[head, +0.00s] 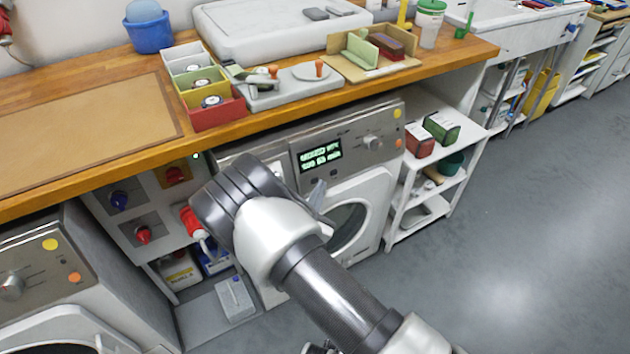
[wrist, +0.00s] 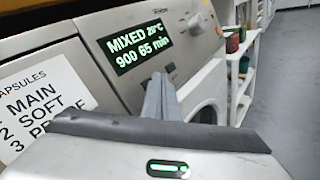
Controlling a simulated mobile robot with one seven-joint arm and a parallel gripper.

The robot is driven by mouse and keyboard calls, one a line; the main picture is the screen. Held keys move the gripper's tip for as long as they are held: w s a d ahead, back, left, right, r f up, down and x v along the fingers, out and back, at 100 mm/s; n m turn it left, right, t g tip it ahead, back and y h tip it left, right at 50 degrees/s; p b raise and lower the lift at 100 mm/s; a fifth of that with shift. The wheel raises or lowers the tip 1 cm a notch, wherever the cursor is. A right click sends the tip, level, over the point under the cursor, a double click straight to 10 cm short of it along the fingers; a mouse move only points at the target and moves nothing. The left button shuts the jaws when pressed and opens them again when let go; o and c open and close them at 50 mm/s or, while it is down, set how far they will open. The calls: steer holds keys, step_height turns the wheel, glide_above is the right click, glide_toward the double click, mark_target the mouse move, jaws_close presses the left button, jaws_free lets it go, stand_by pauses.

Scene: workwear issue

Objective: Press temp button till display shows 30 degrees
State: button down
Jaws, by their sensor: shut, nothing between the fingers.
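The washing machine (head: 345,205) under the wooden counter has a grey control panel with a lit display (head: 320,155). In the wrist view the display (wrist: 135,48) reads "MIXED 20°C" and "900 65 min". Small dark buttons (head: 334,177) sit on the panel below the display; their labels are too small to read. My gripper (head: 319,188) is shut and empty, with its fingertips in front of the panel just below the display. In the wrist view the fingers (wrist: 160,92) point at that area and partly cover it. I cannot tell whether they touch a button.
A dial (head: 372,142) is on the panel's right. A white shelf unit (head: 415,205) stands to the right. The counter (head: 130,165) overhangs the panel. A capsule label (wrist: 42,92) is at left in the wrist view. The floor at right (head: 520,230) is clear.

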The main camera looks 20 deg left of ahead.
steer(key=shift+w+a+f, duration=0.1)
steer(key=shift+w+a+b, duration=0.15)
steer(key=shift+a+b, duration=0.05)
steer(key=shift+b, duration=0.1)
steer(key=shift+w+a+f, duration=0.15)
steer(key=shift+w+a, duration=0.05)
steer(key=shift+a, duration=0.05)
stand_by(0.8)
stand_by(0.4)
steer(key=shift+s+d+r, duration=0.25)
steer(key=shift+s+d, duration=0.2)
steer(key=shift+d, duration=0.1)
steer(key=shift+s+d+r+p, duration=0.25)
steer(key=shift+s+d+p, duration=0.3)
steer(key=shift+d, duration=0.05)
steer(key=shift+s+d+r+p, duration=0.25)
steer(key=shift+s+d+p, duration=0.25)
steer(key=shift+d+p, duration=0.1)
steer(key=shift+s+d+r+p, duration=0.25)
steer(key=shift+s+d+p, duration=0.25)
steer(key=shift+s+d, duration=0.1)
steer(key=shift+w, duration=0.1)
stand_by(0.4)
